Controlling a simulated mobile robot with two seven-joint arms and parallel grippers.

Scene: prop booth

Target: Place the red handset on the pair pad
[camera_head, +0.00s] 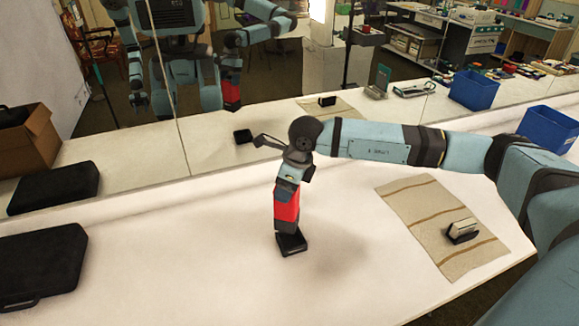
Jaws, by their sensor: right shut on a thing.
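My right gripper (287,185) points down over the middle of the white counter and is shut on the red handset (286,208), a red upright block. A small flat black block (290,243), which looks like the pair pad, lies on the counter just below the handset in the picture. The mirror shows a gap between the held handset and this black block, so the handset appears to hang above it, apart. The gripper's fingertips partly hide the handset's upper end. My left gripper does not show directly; only a dim reflection of that arm appears.
A beige striped mat (410,203) at the right holds a pale block on a black base (462,231). A black case (42,262) lies at the left. A blue bin (548,130) stands at the back right. A mirror (215,165) runs behind the counter and doubles things.

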